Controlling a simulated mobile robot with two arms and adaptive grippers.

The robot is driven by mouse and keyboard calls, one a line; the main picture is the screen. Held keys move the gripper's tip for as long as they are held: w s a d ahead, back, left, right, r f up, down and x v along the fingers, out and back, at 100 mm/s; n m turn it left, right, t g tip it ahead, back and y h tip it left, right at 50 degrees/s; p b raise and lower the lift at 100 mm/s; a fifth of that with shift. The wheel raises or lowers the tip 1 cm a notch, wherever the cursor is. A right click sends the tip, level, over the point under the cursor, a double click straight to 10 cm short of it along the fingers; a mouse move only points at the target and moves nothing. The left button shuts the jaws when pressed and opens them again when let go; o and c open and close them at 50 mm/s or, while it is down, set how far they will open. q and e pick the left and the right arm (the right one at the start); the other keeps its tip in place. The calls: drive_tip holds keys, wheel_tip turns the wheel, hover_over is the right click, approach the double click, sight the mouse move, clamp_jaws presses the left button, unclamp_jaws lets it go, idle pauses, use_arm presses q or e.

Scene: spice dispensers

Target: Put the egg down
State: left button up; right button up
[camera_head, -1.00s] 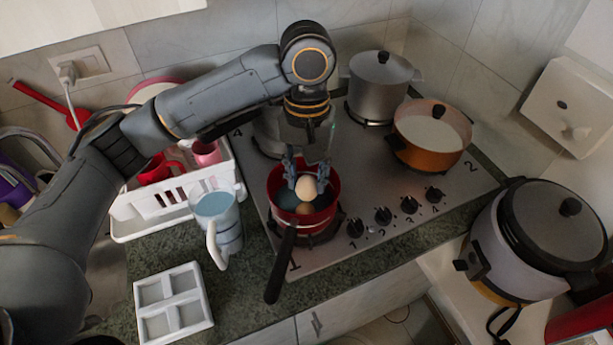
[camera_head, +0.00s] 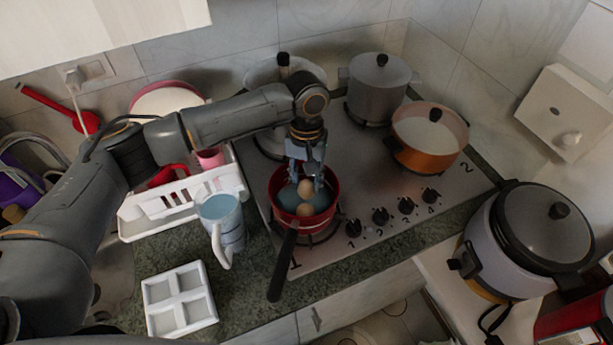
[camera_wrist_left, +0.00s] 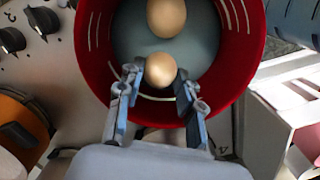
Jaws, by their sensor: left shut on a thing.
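A red saucepan (camera_head: 333,187) with a black handle stands on the front left of the stove; its inside is bluish, perhaps water. My left gripper (camera_head: 305,178) points down into the pan and is shut on a tan egg (camera_head: 305,188). In the left wrist view, the held egg (camera_wrist_left: 160,70) sits between the two fingertips (camera_wrist_left: 157,82), within the red rim. A second brown egg (camera_head: 307,210) lies in the pan, nearer its handle; it also shows in the wrist view (camera_wrist_left: 166,16). I cannot tell whether the held egg touches the pan bottom. My right gripper is out of view.
An orange pot (camera_head: 428,156) and a steel pot (camera_head: 378,90) stand on the stove. A blue mug (camera_head: 229,235), white dish rack (camera_head: 160,211) and white divided tray (camera_head: 180,300) are left of the pan. A rice cooker (camera_head: 505,265) stands at right.

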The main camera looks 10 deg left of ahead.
use_arm(q)
drive_tip(key=shift+f, duration=0.1)
drive_tip(key=o, duration=1.2)
drive_tip(key=shift+c, duration=0.2)
wheel_tip(320, 180, up, 12)
drive_tip(key=w+b, duration=0.1)
drive_tip(key=b, duration=0.2)
drive_tip(key=shift+w, duration=0.2)
drive_tip(key=shift+a, duration=0.1)
